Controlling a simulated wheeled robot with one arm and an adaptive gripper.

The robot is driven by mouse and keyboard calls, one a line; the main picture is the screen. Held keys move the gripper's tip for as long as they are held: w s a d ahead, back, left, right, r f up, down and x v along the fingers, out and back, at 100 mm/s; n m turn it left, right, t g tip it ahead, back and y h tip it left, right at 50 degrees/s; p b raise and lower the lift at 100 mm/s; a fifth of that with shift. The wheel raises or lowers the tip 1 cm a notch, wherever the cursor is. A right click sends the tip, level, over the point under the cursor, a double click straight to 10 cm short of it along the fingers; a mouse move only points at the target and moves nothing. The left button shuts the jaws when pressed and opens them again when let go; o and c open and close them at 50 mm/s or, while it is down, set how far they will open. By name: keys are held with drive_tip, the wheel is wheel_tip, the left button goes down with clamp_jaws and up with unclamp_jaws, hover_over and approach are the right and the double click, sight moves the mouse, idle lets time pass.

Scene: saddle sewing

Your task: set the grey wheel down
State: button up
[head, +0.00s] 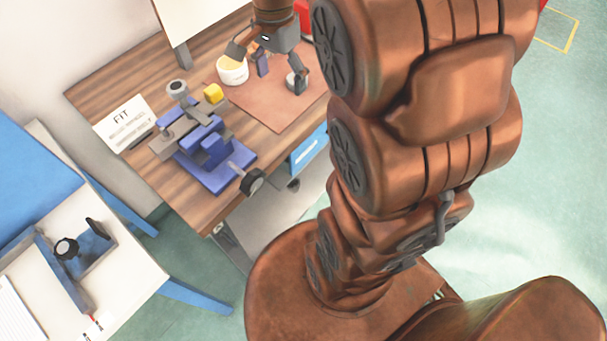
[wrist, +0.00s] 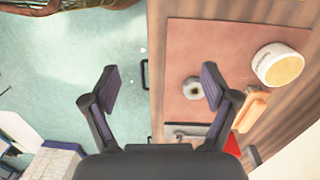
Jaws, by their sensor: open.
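The grey wheel (wrist: 192,91) is a small round piece with a dark centre. In the wrist view it appears to lie on the brown mat (wrist: 215,35), between the spread fingers and nearer the right one. My gripper (wrist: 155,90) is open, with nothing held between its pads. In the head view my gripper (head: 280,72) hangs over the mat (head: 268,118) on the wooden table, and the wheel (head: 295,87) shows low beside the right finger. The exact gap between finger and wheel is unclear.
A blue clamp device (head: 215,150) sits at the table's front. A tan piece (wrist: 252,110) lies close to the right finger. The mat's front part is clear.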

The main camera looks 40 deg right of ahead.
drive_tip(key=s+a+f+n, duration=0.1)
drive_tip(key=s+a+n, duration=0.2)
drive_tip(key=s+n, duration=0.2)
drive_tip(key=s+a+f+n, duration=0.1)
drive_tip(key=s+a+n, duration=0.2)
drive_tip(key=s+n, duration=0.2)
drive_tip(key=s+a+f+n+g, duration=0.1)
drive_tip(key=s+a+n, duration=0.2)
drive_tip(key=s, duration=0.6)
drive_tip(key=shift+s+a+f+n, duration=0.2)
drive_tip(key=shift+s+n, duration=0.15)
drive_tip(key=shift+n, duration=0.55)
drive_tip(key=shift+c, duration=0.2)
